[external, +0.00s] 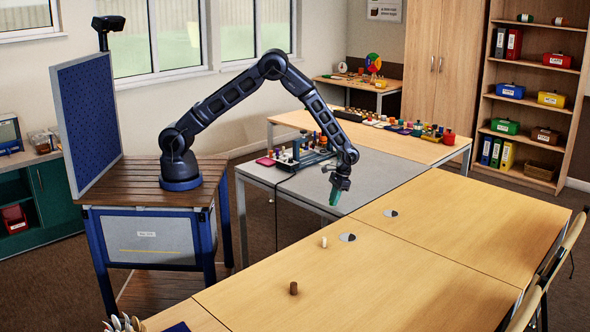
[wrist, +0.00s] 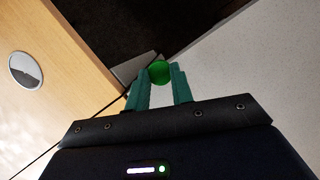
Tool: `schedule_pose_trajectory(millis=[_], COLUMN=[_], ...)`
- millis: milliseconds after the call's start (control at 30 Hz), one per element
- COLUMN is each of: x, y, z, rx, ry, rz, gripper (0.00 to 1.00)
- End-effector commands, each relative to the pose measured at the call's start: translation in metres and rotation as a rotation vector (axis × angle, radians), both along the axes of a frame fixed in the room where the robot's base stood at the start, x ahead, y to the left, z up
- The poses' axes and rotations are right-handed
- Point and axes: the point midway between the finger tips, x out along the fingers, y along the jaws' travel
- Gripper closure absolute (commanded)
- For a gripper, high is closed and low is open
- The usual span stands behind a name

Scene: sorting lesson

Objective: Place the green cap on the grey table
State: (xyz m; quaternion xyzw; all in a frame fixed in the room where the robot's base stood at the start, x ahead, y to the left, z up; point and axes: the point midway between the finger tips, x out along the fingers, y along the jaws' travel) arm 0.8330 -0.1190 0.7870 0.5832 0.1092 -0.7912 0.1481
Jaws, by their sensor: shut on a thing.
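My gripper (external: 335,196) hangs pointing down near the front edge of the grey table (external: 385,172), close to its border with the wooden tables. In the wrist view, the teal fingers (wrist: 160,84) are shut on the round green cap (wrist: 159,71), which sits between their tips. Beyond the cap are dark floor and, to the right, the pale grey tabletop (wrist: 250,65). The cap cannot be told apart from the teal fingers in the external view.
A rack with several small items (external: 302,156) stands at the grey table's left end. A wooden table (external: 400,268) in front bears a brown cylinder (external: 293,288) and a small white piece (external: 324,242). The middle and right of the grey table look clear.

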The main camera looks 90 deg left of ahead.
Motion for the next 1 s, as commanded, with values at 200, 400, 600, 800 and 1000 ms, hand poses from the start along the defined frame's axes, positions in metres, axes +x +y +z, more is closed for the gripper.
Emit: schedule_pose_trajectory(millis=[200,400,600,800,1000], x=[0.061,0.106,0.145,0.177,0.203], y=[-0.042,-0.083,-0.128,-0.174,-0.222], z=[0.017,0.035,0.056,0.078,0.101], rx=[-0.003,-0.003,-0.003,-0.004,-0.005], ry=[-0.002,-0.001,-0.001,-0.001,-0.002], rz=[0.311,0.588,0.849,1.096,1.329], gripper=[0.98,0.98,0.98,0.98,0.98])
